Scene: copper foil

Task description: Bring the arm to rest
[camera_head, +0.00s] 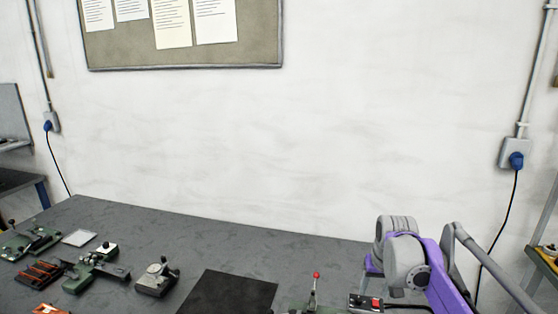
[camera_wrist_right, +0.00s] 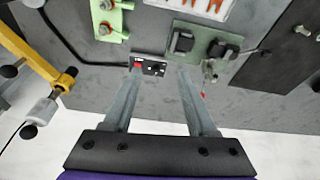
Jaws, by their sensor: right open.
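My right arm (camera_head: 435,270), purple and grey, reaches in from the lower right in the head view, over the right part of the grey workbench (camera_head: 140,215). My right gripper (camera_wrist_right: 160,75) shows in the wrist view with its two grey fingers well apart. Nothing is held between them. Beyond the fingertips, a small control box with a red button (camera_wrist_right: 139,67) sits on the bench; it also shows in the head view (camera_head: 366,303), left of my arm. I cannot tell the exact gap between fingers and box. My left gripper is in neither view.
A green fixture with black blocks (camera_wrist_right: 201,44) and a red-knobbed lever (camera_head: 316,277) stand near the box. A black mat (camera_head: 228,293) lies left of them. Several green and grey devices (camera_head: 90,272) stand at the bench's left. A yellow-armed device (camera_wrist_right: 28,55) is left in the wrist view.

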